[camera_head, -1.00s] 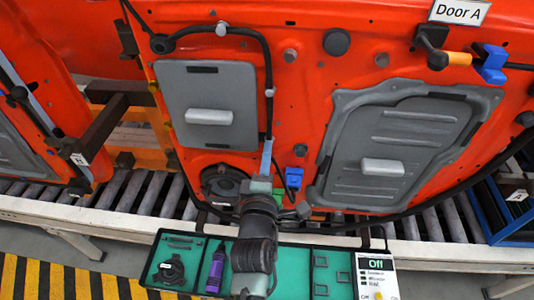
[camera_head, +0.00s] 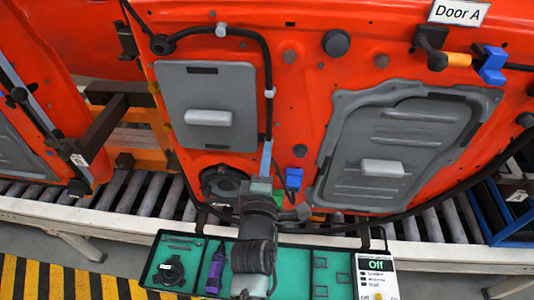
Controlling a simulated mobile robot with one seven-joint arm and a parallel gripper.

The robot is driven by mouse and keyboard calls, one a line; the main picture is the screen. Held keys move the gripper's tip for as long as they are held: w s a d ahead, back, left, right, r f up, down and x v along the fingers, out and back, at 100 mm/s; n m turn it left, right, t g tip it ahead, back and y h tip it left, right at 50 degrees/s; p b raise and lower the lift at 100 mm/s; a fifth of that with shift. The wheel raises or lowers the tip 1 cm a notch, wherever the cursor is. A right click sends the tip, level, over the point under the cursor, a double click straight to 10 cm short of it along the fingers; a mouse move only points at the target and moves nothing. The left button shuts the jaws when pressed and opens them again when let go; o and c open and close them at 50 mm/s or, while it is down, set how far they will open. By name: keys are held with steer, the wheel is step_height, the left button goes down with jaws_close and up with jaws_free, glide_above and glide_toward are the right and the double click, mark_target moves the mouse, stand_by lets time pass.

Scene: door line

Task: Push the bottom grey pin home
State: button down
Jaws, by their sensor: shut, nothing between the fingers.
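My gripper (camera_head: 267,143) points up against the lower middle of the orange-red door (camera_head: 300,110). Its thin grey-blue fingers are shut and nothing shows between them. A black cable (camera_head: 266,60) runs down the door to the fingertips. Light grey pins hold it at the upper bend (camera_head: 221,29) and on the vertical run (camera_head: 270,93). The gripper tip is below this lower visible pin, apart from it. The fingers cover the cable beneath, so I cannot tell whether another grey pin is there or whether they touch it.
Two dark grey panels with pale handles, left (camera_head: 207,117) and right (camera_head: 384,166), flank the gripper. A blue connector (camera_head: 299,178) hangs close on its right.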

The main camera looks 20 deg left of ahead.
steer(key=shift+w+a, duration=0.15)
steer(key=shift+w, duration=0.35)
stand_by(0.7)
steer(key=v, duration=0.7)
stand_by(0.5)
